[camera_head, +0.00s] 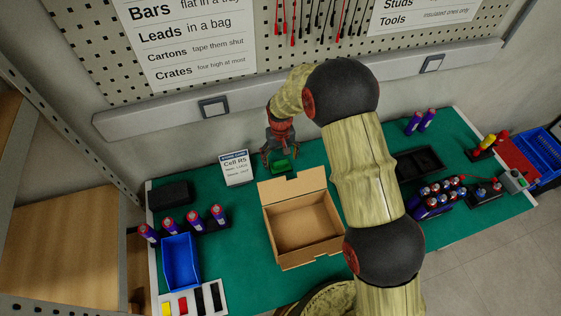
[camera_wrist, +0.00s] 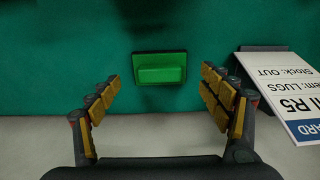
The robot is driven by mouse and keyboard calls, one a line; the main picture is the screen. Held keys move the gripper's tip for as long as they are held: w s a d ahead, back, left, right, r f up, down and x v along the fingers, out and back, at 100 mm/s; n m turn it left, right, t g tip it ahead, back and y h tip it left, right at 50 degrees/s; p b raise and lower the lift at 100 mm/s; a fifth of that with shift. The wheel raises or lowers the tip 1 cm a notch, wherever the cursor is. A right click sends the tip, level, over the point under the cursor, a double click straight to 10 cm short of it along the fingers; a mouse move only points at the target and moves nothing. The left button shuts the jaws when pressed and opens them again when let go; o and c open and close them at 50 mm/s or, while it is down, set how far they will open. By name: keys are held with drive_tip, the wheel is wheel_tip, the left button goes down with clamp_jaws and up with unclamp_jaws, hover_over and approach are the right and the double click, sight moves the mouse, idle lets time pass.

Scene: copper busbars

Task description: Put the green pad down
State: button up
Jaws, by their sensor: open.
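The green pad (camera_wrist: 161,68) lies on the teal mat at the far side of the table, between and just ahead of my open fingers in the wrist view. In the head view the green pad (camera_head: 281,165) shows below my gripper (camera_head: 280,152), behind the cardboard box. My gripper (camera_wrist: 165,100) is open, with its yellow-padded fingers wide apart and clear of the pad on both sides. The pad looks flat, with a raised block on its base.
An open cardboard box (camera_head: 302,219) stands in front of the pad. A Cell R5 sign (camera_head: 236,168) stands to the left; it is close to the right finger in the wrist view (camera_wrist: 290,92). A blue bin (camera_head: 181,262) is at the front left. A black tray (camera_head: 419,163) lies right of my arm.

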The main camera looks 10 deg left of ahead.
wheel_tip(320, 180, up, 9)
drive_tip(key=p, duration=0.1)
drive_tip(key=shift+p, duration=0.3)
drive_tip(key=shift+r, duration=0.1)
wheel_tip(320, 180, up, 12)
drive_tip(key=m+t, duration=0.1)
hover_over(281, 162)
drive_tip(key=s+d, duration=0.2)
drive_tip(key=d, duration=0.5)
drive_tip(key=s+d+r+m+t, duration=0.1)
drive_tip(key=s+d+r, duration=0.25)
drive_tip(key=r, duration=0.25)
drive_tip(key=s+d+r+t, duration=0.1)
drive_tip(key=s+d+r, duration=0.2)
drive_tip(key=d+r, duration=0.2)
drive_tip(key=s+d+r+m+t, duration=0.1)
drive_tip(key=s+d+r, duration=0.1)
drive_tip(key=s+d, duration=0.2)
drive_tip(key=s+d+r+m, duration=0.1)
drive_tip(key=s+d+r, duration=0.2)
drive_tip(key=s, duration=0.7)
drive_tip(key=s+d+r+m+t, duration=0.1)
drive_tip(key=s+d+r, duration=0.1)
drive_tip(key=s+d, duration=0.4)
drive_tip(key=shift+s+r+t, duration=0.3)
drive_tip(key=shift+s+r, duration=0.1)
drive_tip(key=shift+s, duration=0.45)
drive_tip(key=shift+o, duration=1)
drive_tip(key=shift+w, duration=0.1)
